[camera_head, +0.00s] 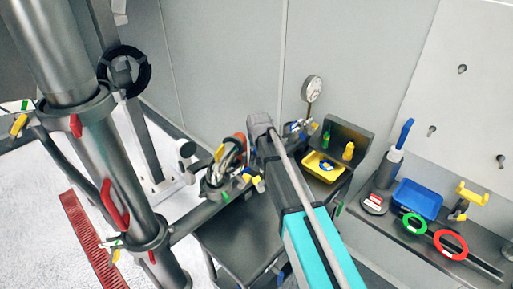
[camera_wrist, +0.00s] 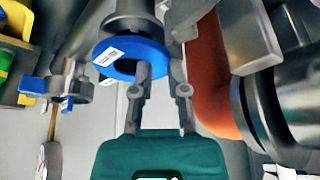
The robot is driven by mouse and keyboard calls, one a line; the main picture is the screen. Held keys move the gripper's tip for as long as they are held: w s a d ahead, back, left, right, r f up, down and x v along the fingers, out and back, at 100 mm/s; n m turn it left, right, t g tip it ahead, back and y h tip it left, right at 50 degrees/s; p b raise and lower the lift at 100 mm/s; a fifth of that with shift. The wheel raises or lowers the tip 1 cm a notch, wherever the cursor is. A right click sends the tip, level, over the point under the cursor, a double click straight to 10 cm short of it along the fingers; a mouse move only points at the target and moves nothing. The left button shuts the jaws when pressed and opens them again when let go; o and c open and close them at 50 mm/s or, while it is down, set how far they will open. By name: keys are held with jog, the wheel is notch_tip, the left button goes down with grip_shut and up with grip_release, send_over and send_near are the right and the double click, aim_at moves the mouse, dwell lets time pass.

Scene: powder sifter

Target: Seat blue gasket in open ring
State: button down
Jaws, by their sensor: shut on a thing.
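My gripper (camera_wrist: 160,72) is shut on the blue gasket (camera_wrist: 133,46), a ring with a white label. The fingers grip its right edge in the wrist view. The gasket sits close to the end of a dark grey round part (camera_wrist: 130,12); I cannot tell whether they touch or whether this is the open ring. In the head view my arm reaches to the crowded area by the pipework, and the gasket is hidden there.
An orange-red curved part (camera_wrist: 215,85) and a dark cylinder (camera_wrist: 285,105) are close right of the fingers. A yellow tray (camera_head: 311,166) stands beyond my arm. On the right shelf are a blue tray (camera_head: 428,207), a green ring (camera_head: 405,227) and a red ring (camera_head: 437,241).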

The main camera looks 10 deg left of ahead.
jog(key=shift+s+d+f+b, duration=0.35)
jog(key=shift+s+f, duration=0.25)
jog(key=shift+s, duration=0.15)
jog(key=shift+a, duration=0.1)
jog(key=shift+w+a+f, duration=0.25)
jog(key=shift+w+f, duration=0.25)
jog(key=shift+w+d+f, duration=0.1)
jog(key=shift+w+f, duration=0.05)
jog(key=shift+w, duration=0.2)
jog(key=shift+s+d+r+g, duration=0.1)
jog(key=shift+r+g, duration=0.15)
jog(key=shift+g, duration=0.05)
jog(key=shift+s+r, duration=0.1)
jog(key=shift+r, duration=0.1)
jog(key=shift+w+p, duration=0.25)
jog(key=shift+p, duration=0.2)
jog(key=shift+r, duration=0.25)
jog(key=shift+w+d+f, duration=0.1)
jog(key=shift+d+f, duration=0.05)
